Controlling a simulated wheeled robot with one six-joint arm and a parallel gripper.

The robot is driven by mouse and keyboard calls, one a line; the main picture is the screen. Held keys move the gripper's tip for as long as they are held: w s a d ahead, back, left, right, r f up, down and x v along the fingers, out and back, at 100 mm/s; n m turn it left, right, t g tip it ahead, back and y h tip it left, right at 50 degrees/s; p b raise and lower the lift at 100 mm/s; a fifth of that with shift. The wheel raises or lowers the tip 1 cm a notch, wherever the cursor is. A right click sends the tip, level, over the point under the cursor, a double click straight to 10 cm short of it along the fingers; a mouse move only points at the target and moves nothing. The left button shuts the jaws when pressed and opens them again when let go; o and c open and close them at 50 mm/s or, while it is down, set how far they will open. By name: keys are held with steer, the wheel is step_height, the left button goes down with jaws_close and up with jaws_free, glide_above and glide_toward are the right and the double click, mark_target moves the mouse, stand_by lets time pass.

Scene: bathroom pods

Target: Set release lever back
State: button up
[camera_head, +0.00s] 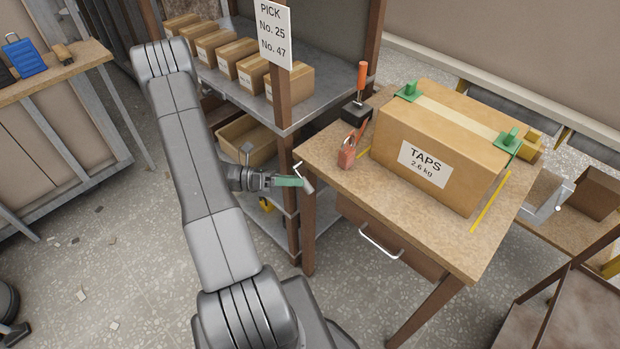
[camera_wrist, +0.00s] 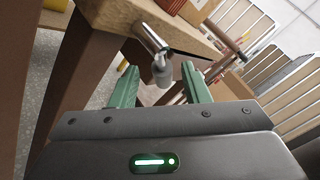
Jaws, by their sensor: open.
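A small grey metal lever (camera_head: 307,184) with a bent rod sits at the left edge of the wooden workbench (camera_head: 420,235). In the wrist view its rod and rounded end (camera_wrist: 161,70) show between my green fingers. My gripper (camera_head: 301,181) is open at the bench's left edge, with its fingertips close around the lever's end; I cannot tell whether they touch it. The fingers also show apart in the wrist view (camera_wrist: 160,82). Another upright lever with an orange handle (camera_head: 362,76) stands on a black base at the back of the bench. I cannot tell which is the release lever.
A carton labelled TAPS (camera_head: 440,140) fills much of the bench, with green clamps (camera_head: 510,140) on top. A drawer handle (camera_head: 380,242) juts from the front. A shelf post (camera_head: 283,90) rises close behind my gripper.

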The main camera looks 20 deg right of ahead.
steer(key=x, duration=0.4)
steer(key=shift+s+d, duration=0.15)
steer(key=shift+s, duration=0.1)
jaws_close()
